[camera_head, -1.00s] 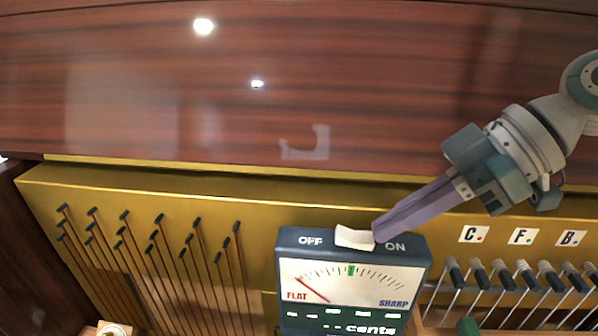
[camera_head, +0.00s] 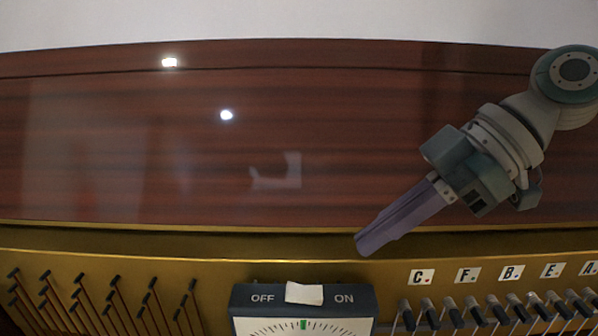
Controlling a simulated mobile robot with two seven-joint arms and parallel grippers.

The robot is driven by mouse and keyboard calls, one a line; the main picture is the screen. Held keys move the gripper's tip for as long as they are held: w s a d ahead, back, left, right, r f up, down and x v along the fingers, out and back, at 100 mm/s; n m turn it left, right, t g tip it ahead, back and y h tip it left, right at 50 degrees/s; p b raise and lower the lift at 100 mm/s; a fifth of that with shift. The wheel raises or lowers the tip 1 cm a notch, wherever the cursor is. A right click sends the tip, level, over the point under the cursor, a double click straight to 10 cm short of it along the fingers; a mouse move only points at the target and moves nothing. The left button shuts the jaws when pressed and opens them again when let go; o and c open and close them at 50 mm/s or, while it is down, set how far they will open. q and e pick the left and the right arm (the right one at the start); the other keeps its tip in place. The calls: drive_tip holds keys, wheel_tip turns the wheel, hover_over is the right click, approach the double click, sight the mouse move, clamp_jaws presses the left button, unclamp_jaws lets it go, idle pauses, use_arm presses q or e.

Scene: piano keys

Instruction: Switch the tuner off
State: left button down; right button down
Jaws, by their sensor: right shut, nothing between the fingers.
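The tuner (camera_head: 245,300) is a dark box at the bottom centre, cut off by the picture's lower edge. Its white rocker switch (camera_head: 304,293) sits on top between the words OFF at its left and ON at its right. I cannot tell surely which way the switch is tipped. Only the upper part of the dial (camera_head: 275,327), with a green mark, shows; its needle is out of view. My right gripper (camera_head: 366,246) is shut and empty, above and to the right of the switch, apart from it. My left gripper is not in view.
Tuning pins (camera_head: 470,304) with letter cards such as C (camera_head: 421,276) stand right of the tuner. Several dark-tipped rods (camera_head: 110,285) are at the left. A gold rail (camera_head: 180,268) and a glossy wooden panel (camera_head: 150,150) lie behind.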

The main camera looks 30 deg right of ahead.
drive_tip(key=p+v, duration=0.3)
drive_tip(key=v, duration=0.3)
drive_tip(key=shift+s+d+f, duration=0.15)
drive_tip(key=shift+s+d, duration=0.15)
drive_tip(key=shift+d, duration=0.15)
